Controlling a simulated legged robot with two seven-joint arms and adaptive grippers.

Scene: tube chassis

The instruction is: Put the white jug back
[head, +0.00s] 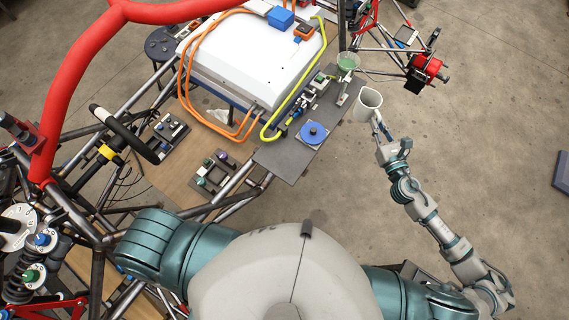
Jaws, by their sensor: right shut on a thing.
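The white jug (366,105) is off to the right of the grey shelf plate, over the concrete floor. My right gripper (379,126) is shut on the white jug at its near right side, and the jug looks upright or slightly tilted. The jug's opening faces up toward the camera. The fingers are small in the picture and partly hidden against the jug. My left gripper is not in view.
The grey plate (283,158) carries a blue round knob (313,132), small fittings and a green-topped clear cup (347,62) at its far end. A white box (251,58) with orange and yellow cables lies beyond. Red and dark tubes fill the left. Open floor lies right.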

